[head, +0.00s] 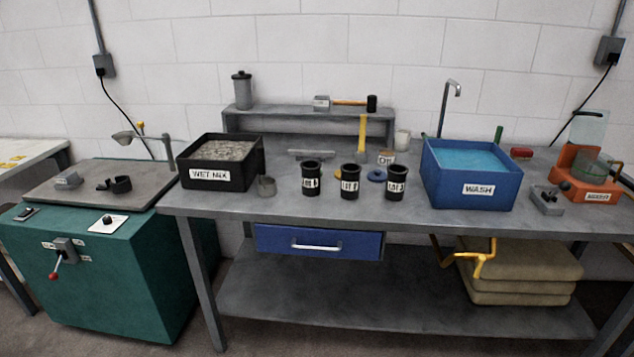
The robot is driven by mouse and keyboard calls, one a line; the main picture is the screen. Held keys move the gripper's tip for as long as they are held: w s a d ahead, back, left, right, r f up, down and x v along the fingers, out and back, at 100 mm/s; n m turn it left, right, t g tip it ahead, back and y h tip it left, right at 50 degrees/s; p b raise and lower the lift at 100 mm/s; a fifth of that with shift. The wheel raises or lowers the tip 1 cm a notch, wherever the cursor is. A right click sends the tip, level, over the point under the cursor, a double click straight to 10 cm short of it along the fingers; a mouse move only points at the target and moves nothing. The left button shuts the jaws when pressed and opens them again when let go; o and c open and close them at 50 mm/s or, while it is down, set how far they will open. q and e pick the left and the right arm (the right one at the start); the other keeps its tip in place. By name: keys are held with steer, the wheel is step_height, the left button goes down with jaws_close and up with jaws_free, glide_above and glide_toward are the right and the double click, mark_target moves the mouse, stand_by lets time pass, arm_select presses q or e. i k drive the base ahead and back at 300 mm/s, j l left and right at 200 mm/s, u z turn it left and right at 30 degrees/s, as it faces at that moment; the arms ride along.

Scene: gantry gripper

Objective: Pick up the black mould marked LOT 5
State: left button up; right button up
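Three black cylindrical moulds stand upright in a row on the grey bench, each with a white LOT label: a left mould (311,179), a middle mould (350,182) and a right mould (396,184). The label numbers are too small and blurred to read surely, so I cannot tell which is LOT 5. The moulds stand apart from each other, with bare bench in front. Neither of my grippers is in view.
A blue WASH tub (478,201) stands to the right. Behind are a raised shelf (300,113), a yellow-handled tool (362,136) and a blue ring (376,175).

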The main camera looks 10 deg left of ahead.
mark_target(310, 169)
steer(key=i+l, duration=0.35)
steer(key=l, duration=0.15)
steer(key=i+l+u, duration=0.1)
steer(key=i+l, duration=0.25)
steer(key=l, duration=0.15)
